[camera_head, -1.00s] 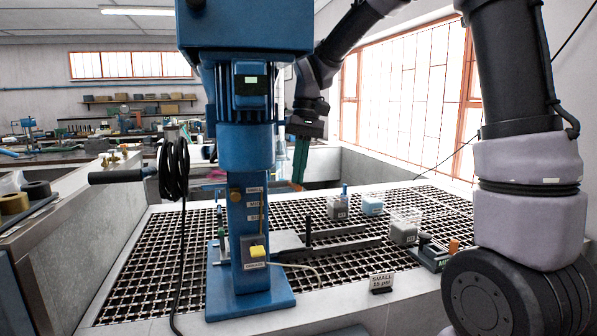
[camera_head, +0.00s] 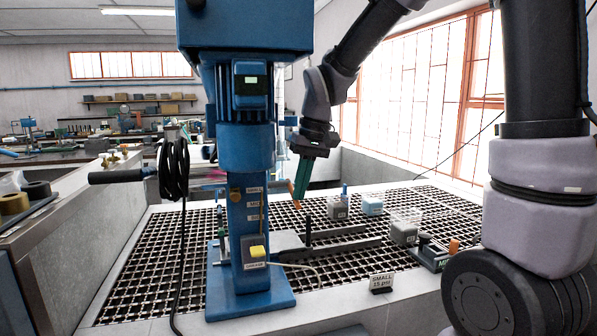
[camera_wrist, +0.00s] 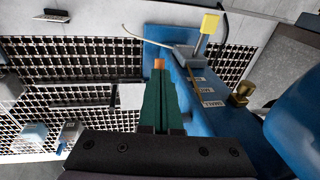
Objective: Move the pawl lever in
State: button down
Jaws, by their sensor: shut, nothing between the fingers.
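The blue flotation machine's column (camera_head: 262,276) stands on the grating, with several size labels up its front. A yellow-topped block (camera_head: 257,251) sits low on the column, and in the wrist view its yellow part (camera_wrist: 210,23) is near the top. A brass knob (camera_head: 235,195) is on the column beside the labels and also shows in the wrist view (camera_wrist: 241,92). I cannot tell which part is the pawl lever. My gripper (camera_head: 297,196) has green fingers with orange tips, shut and empty, right of the column and apart from it. In the wrist view the fingertips (camera_wrist: 159,65) point toward the blue base.
The black grating (camera_head: 140,270) covers the bench. Grey box (camera_head: 338,208), blue box (camera_head: 372,206) and clear-topped box (camera_head: 403,232) stand right of the column. A dark upright post (camera_head: 308,230) rises near it. A black cable (camera_head: 174,172) hangs at left. A sign (camera_head: 381,281) stands in front.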

aim_at(300, 206)
jog(key=shift+d+x, duration=0.25)
jog(key=shift+x, duration=1.05)
jog(key=shift+d+x, duration=0.25)
jog(key=shift+x, duration=0.85)
jog(key=shift+w, duration=0.2)
